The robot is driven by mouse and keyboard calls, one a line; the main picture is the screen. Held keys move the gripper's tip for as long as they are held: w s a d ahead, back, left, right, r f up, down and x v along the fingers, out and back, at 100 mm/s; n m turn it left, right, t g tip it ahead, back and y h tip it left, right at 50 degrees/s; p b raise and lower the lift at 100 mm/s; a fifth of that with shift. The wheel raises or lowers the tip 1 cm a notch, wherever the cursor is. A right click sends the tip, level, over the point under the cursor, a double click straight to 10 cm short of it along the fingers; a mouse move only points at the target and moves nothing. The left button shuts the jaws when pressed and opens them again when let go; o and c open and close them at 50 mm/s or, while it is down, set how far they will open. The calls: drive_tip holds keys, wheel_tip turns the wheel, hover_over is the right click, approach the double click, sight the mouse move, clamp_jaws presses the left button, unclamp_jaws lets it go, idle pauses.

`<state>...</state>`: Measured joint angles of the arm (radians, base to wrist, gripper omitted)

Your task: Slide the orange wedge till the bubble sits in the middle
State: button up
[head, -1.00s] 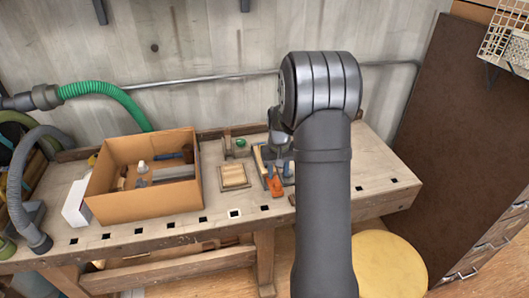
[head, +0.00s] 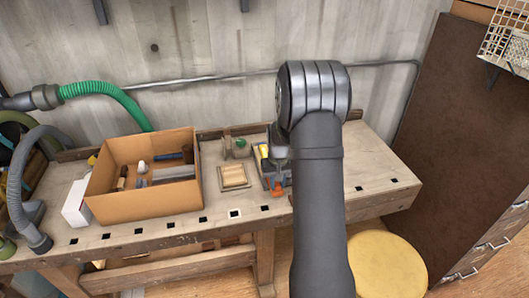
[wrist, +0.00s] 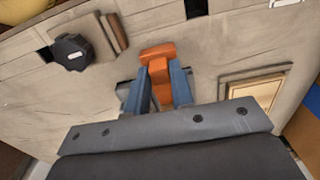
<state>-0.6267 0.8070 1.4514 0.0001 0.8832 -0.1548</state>
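The orange wedge (head: 277,189) lies at the front of a dark fixture on the workbench, partly hidden by my gripper. In the wrist view the wedge (wrist: 158,54) runs back between the two blue-grey fingers. My gripper (wrist: 161,76) has a finger on each side of it, and orange fills the gap between them, so it looks shut on the wedge. In the head view my gripper (head: 279,172) points down over the fixture. A yellow part (head: 264,150) shows just left of my gripper. I cannot make out a bubble in either view.
A wooden-framed pad (head: 233,176) lies left of the fixture, with a green-topped item (head: 241,143) behind it. An open cardboard box (head: 150,204) with tools stands farther left. A black knob (wrist: 72,52) sits near the wedge. The bench's right end is clear.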

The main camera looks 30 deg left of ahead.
drive_tip(key=shift+w+a, duration=0.45)
drive_tip(key=shift+w, duration=0.05)
drive_tip(key=shift+c, duration=0.2)
idle(1.6)
drive_tip(key=o, duration=1)
drive_tip(key=shift+r, duration=3.5)
drive_tip(key=shift+f, duration=3.3)
